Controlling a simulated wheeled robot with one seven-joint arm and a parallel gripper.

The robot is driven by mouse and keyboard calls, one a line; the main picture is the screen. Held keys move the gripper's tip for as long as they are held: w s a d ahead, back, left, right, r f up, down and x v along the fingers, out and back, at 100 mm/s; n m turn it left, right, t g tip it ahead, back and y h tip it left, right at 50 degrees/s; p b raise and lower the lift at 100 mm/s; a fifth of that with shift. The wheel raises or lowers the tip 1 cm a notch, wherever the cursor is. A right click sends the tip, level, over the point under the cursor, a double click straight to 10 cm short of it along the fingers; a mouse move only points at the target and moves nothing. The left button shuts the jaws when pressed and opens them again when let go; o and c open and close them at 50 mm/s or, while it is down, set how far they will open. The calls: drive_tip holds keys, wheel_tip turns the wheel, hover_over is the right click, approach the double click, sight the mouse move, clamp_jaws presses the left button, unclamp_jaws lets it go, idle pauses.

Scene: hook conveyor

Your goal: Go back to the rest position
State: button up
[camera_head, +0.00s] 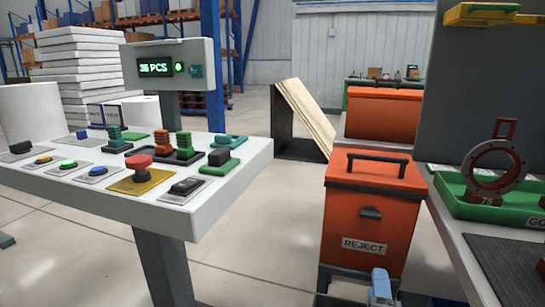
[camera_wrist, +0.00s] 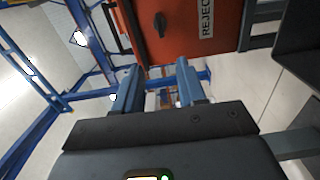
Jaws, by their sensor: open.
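My gripper (camera_wrist: 157,82) shows in the wrist view with its two blue-grey fingers apart and nothing between them. In the head view, a blue-grey piece at the bottom edge (camera_head: 380,287) looks like part of my gripper, in front of the orange REJECT bin (camera_head: 362,222). The bin also shows in the wrist view (camera_wrist: 185,28), beyond the fingertips. I cannot tell the exact gap between the fingers and the bin. Most of my arm is out of view.
A control panel (camera_head: 100,190) with buttons and a "PCS" display stands at the left. At the right, a workbench (camera_head: 455,235) bears a green tray (camera_head: 482,208) with a red ring part (camera_head: 494,165). Another orange bin (camera_head: 383,115) stands behind. Open floor (camera_head: 270,235) lies between panel and bin.

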drive_tip(key=s+f+m+g+y, duration=0.1)
drive_tip(key=s+f+y, duration=0.1)
drive_tip(key=s+f, duration=0.45)
drive_tip(key=s+f+m+g+y, duration=0.1)
drive_tip(key=s+f+m+y, duration=0.15)
drive_tip(key=s, duration=0.65)
drive_tip(key=s+r+m+y, duration=0.2)
drive_tip(key=s+m, duration=0.3)
drive_tip(key=s, duration=1.1)
drive_tip(key=s+d+r+m, duration=0.2)
drive_tip(key=s+r+m, duration=0.4)
drive_tip(key=s, duration=0.4)
wheel_tip(320, 180, up, 16)
drive_tip(key=p, duration=1.5)
drive_tip(key=shift+r+h, duration=0.15)
drive_tip(key=shift+h, duration=0.3)
drive_tip(key=shift+d, duration=0.1)
